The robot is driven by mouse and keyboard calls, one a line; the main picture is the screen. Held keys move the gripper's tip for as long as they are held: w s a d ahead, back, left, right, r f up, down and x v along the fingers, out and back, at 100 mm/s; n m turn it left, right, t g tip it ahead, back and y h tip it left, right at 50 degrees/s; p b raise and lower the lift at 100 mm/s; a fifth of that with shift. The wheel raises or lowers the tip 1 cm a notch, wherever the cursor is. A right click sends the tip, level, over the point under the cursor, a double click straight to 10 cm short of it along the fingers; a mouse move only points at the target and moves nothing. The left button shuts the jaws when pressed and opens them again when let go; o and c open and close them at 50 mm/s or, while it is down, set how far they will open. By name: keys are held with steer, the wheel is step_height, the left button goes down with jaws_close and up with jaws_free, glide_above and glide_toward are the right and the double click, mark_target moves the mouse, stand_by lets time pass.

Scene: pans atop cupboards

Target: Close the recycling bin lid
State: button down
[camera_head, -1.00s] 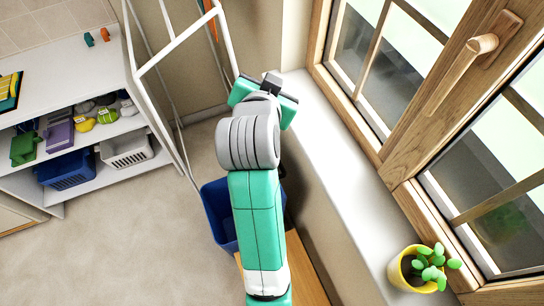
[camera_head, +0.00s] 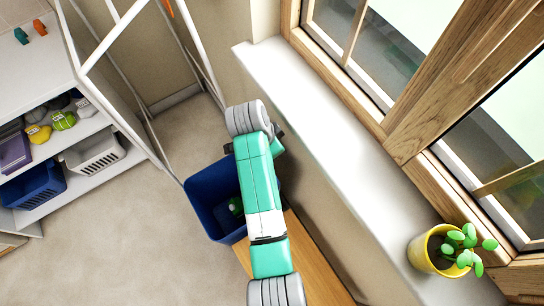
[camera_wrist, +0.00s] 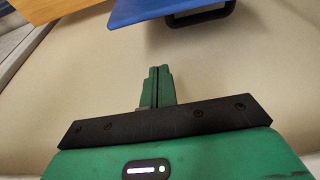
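The blue recycling bin (camera_head: 203,207) stands on the floor by the window wall in the head view. Its top is open, and something green (camera_head: 236,206) shows inside. My arm covers its right side, where the lid cannot be made out. In the wrist view, a blue panel with a black handle (camera_wrist: 200,16) shows at the top edge; I cannot tell for sure whether it is the lid. My gripper (camera_wrist: 157,72) has its green fingers together with nothing between them, apart from the blue panel. In the head view the gripper is mostly hidden behind my arm.
The white window sill (camera_head: 320,130) runs close along the right of my arm, with a yellow plant pot (camera_head: 432,250) on it. A wooden surface (camera_head: 305,265) lies beside the bin. A white-framed rack (camera_head: 140,75) and shelves stand left. Floor left of the bin is clear.

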step_height(320, 180, down, 9)
steer(key=shift+s+a, duration=0.25)
steer(key=shift+a, duration=0.2)
steer(key=shift+a, duration=0.1)
